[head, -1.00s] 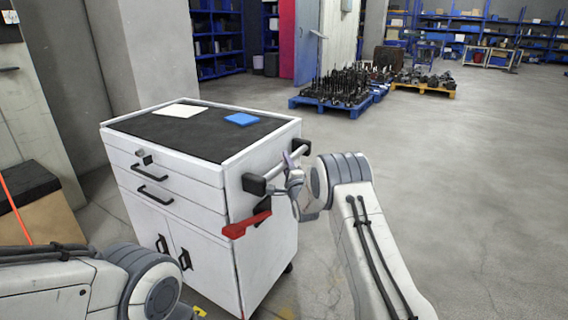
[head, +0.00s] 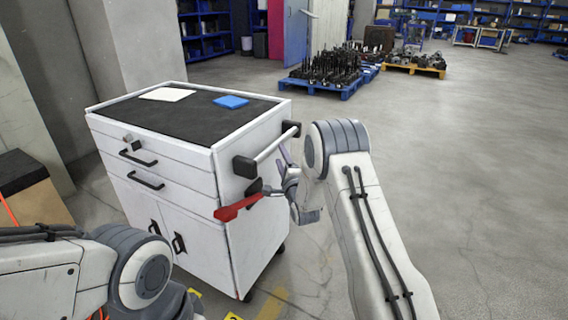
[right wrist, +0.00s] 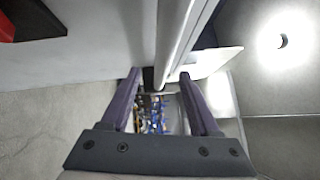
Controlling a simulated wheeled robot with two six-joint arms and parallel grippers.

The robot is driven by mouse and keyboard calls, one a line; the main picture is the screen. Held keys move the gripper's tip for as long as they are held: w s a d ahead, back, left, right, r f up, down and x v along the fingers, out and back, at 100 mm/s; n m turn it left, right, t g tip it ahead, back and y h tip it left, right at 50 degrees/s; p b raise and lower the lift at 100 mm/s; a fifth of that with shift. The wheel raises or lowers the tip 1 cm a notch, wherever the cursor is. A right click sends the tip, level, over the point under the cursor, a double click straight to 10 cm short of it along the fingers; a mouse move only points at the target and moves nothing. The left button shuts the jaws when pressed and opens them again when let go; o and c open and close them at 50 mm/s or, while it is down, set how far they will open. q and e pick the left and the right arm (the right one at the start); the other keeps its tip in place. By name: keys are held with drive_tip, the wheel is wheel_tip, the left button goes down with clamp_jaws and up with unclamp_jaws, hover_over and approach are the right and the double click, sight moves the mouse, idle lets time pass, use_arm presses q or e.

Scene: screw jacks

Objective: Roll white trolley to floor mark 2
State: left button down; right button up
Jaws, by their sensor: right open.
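The white trolley (head: 185,160) stands upright at left centre in the head view, with a black top, drawers and lower doors. Its side handle bar (head: 275,146) sits on black brackets; the bar also shows in the right wrist view (right wrist: 176,40). My right gripper (head: 287,180) is open and empty, just below and beside the handle bar. In the right wrist view its open fingers (right wrist: 160,98) point towards the bar, which appears ahead of them; contact cannot be told. My left gripper is out of view.
Yellow floor markers (head: 232,317) show at the bottom edge; their numbers are unreadable. A blue pallet (head: 322,86) of dark parts stands behind. A cardboard box (head: 38,195) and grey pillar (head: 130,60) are at left. Open floor lies to the right.

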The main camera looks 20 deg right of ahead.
drive_tip(key=shift+s+f, duration=0.15)
drive_tip(key=shift+s, duration=0.65)
drive_tip(key=shift+s+f, duration=0.1)
drive_tip(key=shift+s, duration=0.65)
